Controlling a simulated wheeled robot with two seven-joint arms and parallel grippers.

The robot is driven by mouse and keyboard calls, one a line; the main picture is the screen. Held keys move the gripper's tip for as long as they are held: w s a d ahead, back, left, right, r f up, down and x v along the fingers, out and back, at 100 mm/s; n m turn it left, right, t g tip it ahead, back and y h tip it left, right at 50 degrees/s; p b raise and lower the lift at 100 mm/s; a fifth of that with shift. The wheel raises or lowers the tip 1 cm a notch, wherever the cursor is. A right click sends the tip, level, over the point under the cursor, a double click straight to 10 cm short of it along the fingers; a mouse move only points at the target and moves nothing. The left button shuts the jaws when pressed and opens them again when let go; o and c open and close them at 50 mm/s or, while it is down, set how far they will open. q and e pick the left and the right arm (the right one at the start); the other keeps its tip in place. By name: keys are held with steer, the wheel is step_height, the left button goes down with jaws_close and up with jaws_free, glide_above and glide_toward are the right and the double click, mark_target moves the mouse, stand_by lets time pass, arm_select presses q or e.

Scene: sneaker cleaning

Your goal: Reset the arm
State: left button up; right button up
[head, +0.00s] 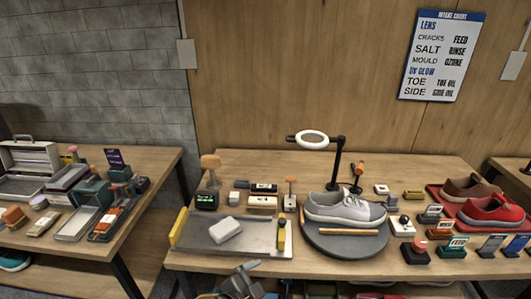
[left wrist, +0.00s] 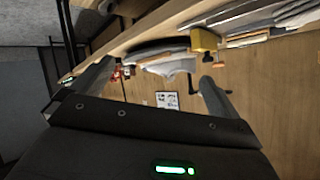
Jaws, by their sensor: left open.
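My left gripper (left wrist: 155,88) shows in the left wrist view with its two fingers spread wide apart and nothing between them. The table edge and the wood wall lie beyond the fingers. In the head view a dark grey shape (head: 240,282) shows at the bottom edge, in front of the table; I cannot tell whether it is part of my arm. My right gripper is in neither view. A grey sneaker (head: 345,208) with a white sole rests on a round dark turntable (head: 345,243) on the middle table, with an orange stick across its front.
The table (head: 215,262) holds a metal tray (head: 262,238) with a white block, a ring lamp (head: 311,140), several small bottles and labelled blocks. A red sneaker (head: 492,210) and a brown one stand at right. A second table (head: 150,165) at left is crowded. A chart (head: 442,55) hangs on the wall.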

arm_select(q)
steer(key=s+a+f+n+g+y, duration=0.35)
steer(key=s+a+f+n, duration=0.2)
steer(key=s+a, duration=0.55)
steer(key=s+a+f+n+g+y, duration=0.2)
steer(key=s+a+f+n+y, duration=0.45)
steer(key=a, duration=0.65)
steer(key=s+f+m+g+h, duration=0.1)
steer(key=s+f, duration=0.1)
steer(key=f, duration=1.2)
steer(key=s+f+g+h, duration=0.1)
steer(key=s+f, duration=0.2)
steer(key=f, duration=1.2)
steer(key=s+a+f, duration=0.3)
steer(key=s+f, duration=0.9)
steer(key=s, duration=0.2)
steer(key=shift+s+a+f, duration=0.3)
steer(key=shift+s+f, duration=0.1)
steer(key=shift+g, duration=0.25)
steer(key=shift+c, duration=0.3)
